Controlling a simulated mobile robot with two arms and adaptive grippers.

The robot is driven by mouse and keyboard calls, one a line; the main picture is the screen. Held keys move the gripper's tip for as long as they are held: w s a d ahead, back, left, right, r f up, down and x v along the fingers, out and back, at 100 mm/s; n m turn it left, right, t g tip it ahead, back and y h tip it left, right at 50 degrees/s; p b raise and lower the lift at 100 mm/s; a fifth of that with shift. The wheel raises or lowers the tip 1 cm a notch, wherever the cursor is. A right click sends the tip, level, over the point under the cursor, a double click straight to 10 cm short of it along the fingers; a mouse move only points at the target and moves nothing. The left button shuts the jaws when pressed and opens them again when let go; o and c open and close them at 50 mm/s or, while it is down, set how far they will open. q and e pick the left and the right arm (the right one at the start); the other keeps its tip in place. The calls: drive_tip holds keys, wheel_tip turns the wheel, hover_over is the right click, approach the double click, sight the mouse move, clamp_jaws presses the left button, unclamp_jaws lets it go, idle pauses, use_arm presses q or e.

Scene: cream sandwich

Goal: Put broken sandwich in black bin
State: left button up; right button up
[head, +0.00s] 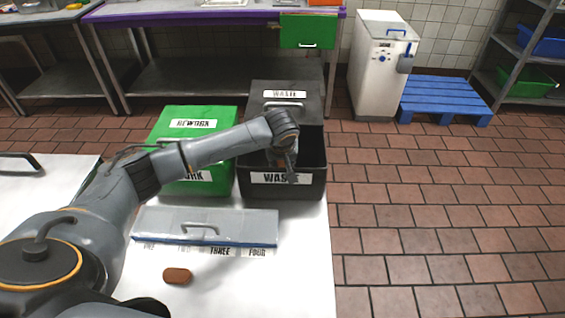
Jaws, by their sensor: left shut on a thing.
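The black bin (245,180) labelled WASTE stands at the far end of the white table, with its lid (284,95) raised at the back. My left gripper (291,177) reaches over the bin's opening and points down, near the front rim. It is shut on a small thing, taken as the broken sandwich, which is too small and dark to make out. A brown oblong sandwich (177,275) lies on the white table near the front. My right gripper is not in view.
A green REWORK bin (208,114) stands left of the black bin. A long lidded grey case (160,222) lies in front, with labels such as THREE and FOUR. A white machine (378,80) and blue pallet (440,95) stand on the tiled floor beyond.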

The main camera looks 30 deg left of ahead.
use_arm(q)
drive_tip(key=o, duration=0.7)
drive_tip(key=shift+f, duration=0.1)
drive_tip(key=shift+o, duration=0.2)
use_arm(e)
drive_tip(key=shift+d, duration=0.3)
use_arm(q)
drive_tip(key=v, duration=1.2)
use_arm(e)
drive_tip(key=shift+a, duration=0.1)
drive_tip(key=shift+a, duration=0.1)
